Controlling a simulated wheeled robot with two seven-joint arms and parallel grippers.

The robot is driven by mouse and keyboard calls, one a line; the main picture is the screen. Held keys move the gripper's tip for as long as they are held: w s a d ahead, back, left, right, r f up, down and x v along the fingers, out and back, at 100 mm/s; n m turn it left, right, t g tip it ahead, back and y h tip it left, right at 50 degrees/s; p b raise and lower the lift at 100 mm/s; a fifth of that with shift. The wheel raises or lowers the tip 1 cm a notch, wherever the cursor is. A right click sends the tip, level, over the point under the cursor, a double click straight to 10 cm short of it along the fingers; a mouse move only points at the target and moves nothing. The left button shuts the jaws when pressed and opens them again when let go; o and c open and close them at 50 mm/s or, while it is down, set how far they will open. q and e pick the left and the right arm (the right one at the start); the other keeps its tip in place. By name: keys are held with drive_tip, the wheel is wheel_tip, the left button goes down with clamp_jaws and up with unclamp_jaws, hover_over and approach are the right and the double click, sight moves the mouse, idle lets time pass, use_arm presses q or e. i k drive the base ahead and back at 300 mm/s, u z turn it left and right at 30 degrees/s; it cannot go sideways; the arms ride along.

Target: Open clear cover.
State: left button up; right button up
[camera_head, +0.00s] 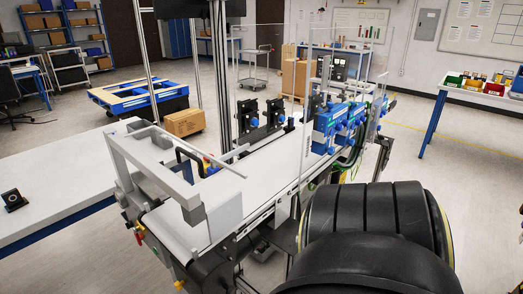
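A clear cover (303,120) of see-through panels stands over the belt conveyor (255,165). Only its thin edges show well, with one upright edge near the middle of the view and another panel edge at the right. Blue and black devices (330,125) show at its right side. Whether the cover is shut or partly open is hard to tell. Neither of my grippers is in view. A large black ribbed shape fills the lower right and hides part of the conveyor's right side; it may be part of my arm.
A white-grey frame (125,165) straddles the conveyor's near end. A white table (60,190) with a small black device (13,199) stands at left. A cardboard box (184,122), a blue pallet (140,95) and a table with coloured bins (480,92) are farther back.

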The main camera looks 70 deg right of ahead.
sight(178, 149)
drive_tip(key=k, duration=0.5)
drive_tip(key=z, duration=1.3)
drive_tip(key=i, duration=0.5)
drive_tip(key=u, duration=0.05)
